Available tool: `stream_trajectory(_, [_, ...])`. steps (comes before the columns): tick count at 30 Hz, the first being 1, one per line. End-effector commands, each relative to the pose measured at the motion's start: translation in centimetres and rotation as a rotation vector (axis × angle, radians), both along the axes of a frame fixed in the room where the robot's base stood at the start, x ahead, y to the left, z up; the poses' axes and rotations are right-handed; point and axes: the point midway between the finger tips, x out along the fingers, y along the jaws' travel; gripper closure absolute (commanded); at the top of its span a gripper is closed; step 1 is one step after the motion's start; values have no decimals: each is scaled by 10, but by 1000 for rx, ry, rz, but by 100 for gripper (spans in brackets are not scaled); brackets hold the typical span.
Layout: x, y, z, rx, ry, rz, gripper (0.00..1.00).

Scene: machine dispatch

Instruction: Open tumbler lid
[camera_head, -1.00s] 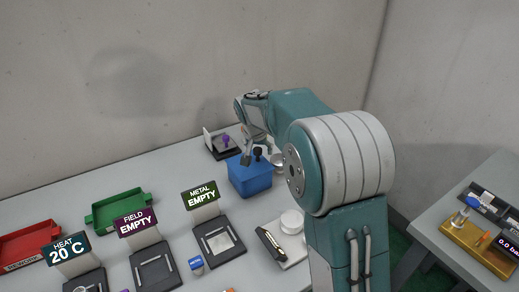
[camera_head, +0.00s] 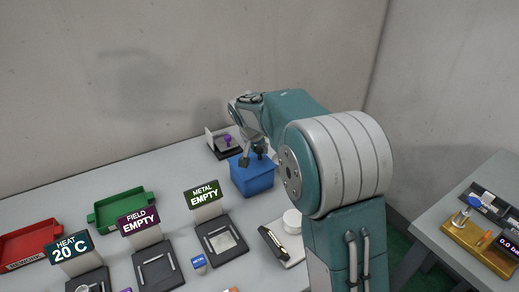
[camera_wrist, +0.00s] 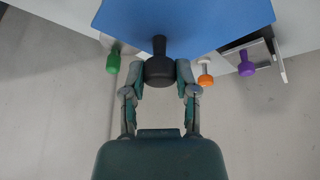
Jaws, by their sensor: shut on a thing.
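The blue box, which I take to be the tumbler (camera_head: 252,179), stands near the back of the table in the head view. In the wrist view its flat blue face (camera_wrist: 195,25) fills the top. A black knob with a stem (camera_wrist: 159,70) sticks out from that face. My gripper (camera_wrist: 161,66) has one finger on each side of the knob and is shut on it. In the head view my gripper (camera_head: 253,157) is at the top of the box. The lid's seam is not visible, so I cannot tell whether the lid is raised.
In the wrist view a green piece (camera_wrist: 113,62), an orange and white piece (camera_wrist: 205,73) and a purple piece (camera_wrist: 246,65) are near the box. A metal station (camera_head: 222,238), a green tray (camera_head: 121,210) and a red tray (camera_head: 28,244) stand to the left.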

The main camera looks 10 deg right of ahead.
Motion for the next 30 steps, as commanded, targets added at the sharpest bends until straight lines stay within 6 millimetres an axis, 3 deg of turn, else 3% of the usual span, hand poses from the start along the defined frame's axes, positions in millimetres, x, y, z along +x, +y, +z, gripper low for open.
stream_trajectory(15, [-9, 35, 29, -406, -139, 10, 100])
stream_trajectory(30, [-23, 78, 41, -855, -284, 12, 100])
